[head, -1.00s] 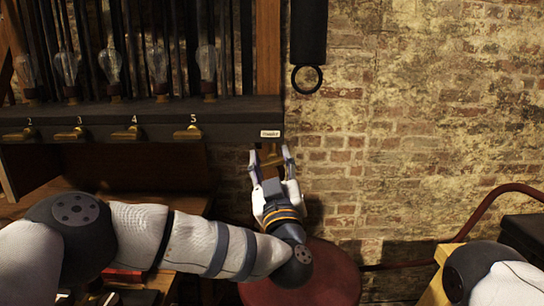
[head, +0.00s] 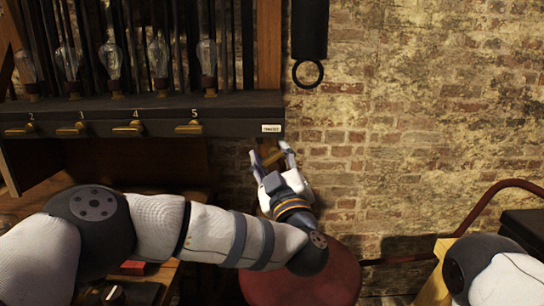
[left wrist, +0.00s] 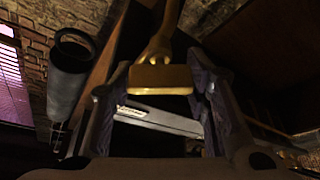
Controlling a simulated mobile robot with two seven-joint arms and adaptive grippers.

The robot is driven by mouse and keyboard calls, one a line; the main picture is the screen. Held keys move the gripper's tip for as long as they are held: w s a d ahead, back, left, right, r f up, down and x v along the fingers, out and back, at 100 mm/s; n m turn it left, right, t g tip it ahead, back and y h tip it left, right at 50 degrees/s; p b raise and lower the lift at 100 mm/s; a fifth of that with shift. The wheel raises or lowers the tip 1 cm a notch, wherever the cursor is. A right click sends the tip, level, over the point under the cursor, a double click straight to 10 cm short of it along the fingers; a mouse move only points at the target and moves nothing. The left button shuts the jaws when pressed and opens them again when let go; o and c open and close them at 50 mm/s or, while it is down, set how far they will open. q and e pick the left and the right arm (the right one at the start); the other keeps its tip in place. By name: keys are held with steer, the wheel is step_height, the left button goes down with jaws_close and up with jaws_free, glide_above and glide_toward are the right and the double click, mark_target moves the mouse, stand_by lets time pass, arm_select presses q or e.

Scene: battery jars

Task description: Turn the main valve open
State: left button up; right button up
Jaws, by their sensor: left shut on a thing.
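The main valve's brass handle (head: 271,157) is below the small white label at the right end of the dark panel, in front of the brick wall. My left gripper (head: 269,150) reaches up to it from below, with one finger on each side. In the left wrist view the brass handle (left wrist: 160,79) is between the two fingers (left wrist: 161,95), with its stem running up behind it. The left gripper is shut on the handle. In the head view the handle looks tilted, its right end higher. My right gripper is out of frame.
Several numbered brass levers (head: 189,127) line the panel (head: 230,117) to the left, below glass bulbs (head: 159,57). A black cylinder with a ring (head: 308,74) hangs on the wall at upper right. A round red seat (head: 335,278) stands below the gripper.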

arm_select(q)
steer(key=o, duration=1.2)
steer(key=shift+c, duration=0.2)
steer(key=v, duration=1.2)
